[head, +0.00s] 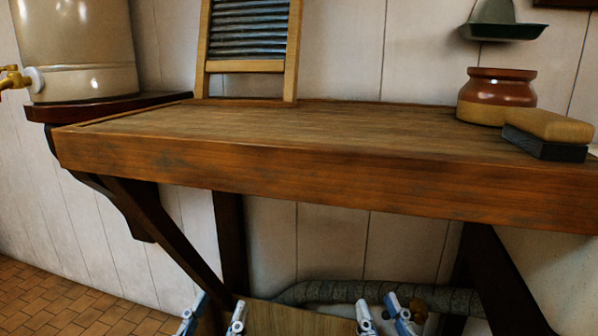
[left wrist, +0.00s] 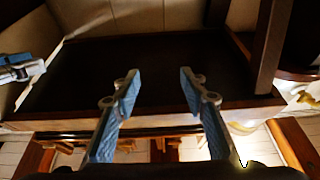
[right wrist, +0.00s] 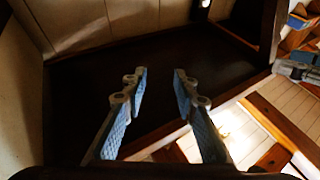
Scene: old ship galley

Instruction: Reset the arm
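My left gripper (head: 213,316) is at the bottom edge of the head view, below the front edge of the wooden counter (head: 300,175). Its two blue-padded fingers are spread apart. They also show in the left wrist view (left wrist: 155,85), with nothing between them. My right gripper (head: 383,314) is at the same height, further right, also below the counter. Its fingers are apart and empty in the right wrist view (right wrist: 160,85) too. A dark flat panel lies beyond the fingers in both wrist views. Most of both arms is hidden in the head view.
On the counter stand a washboard (head: 247,45), a brown-and-tan pot (head: 497,95) and a scrubbing brush (head: 548,133). A beige tank (head: 78,50) with a brass tap is at the left. A grey hose (head: 340,292) runs below, behind my grippers. The counter's middle is clear.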

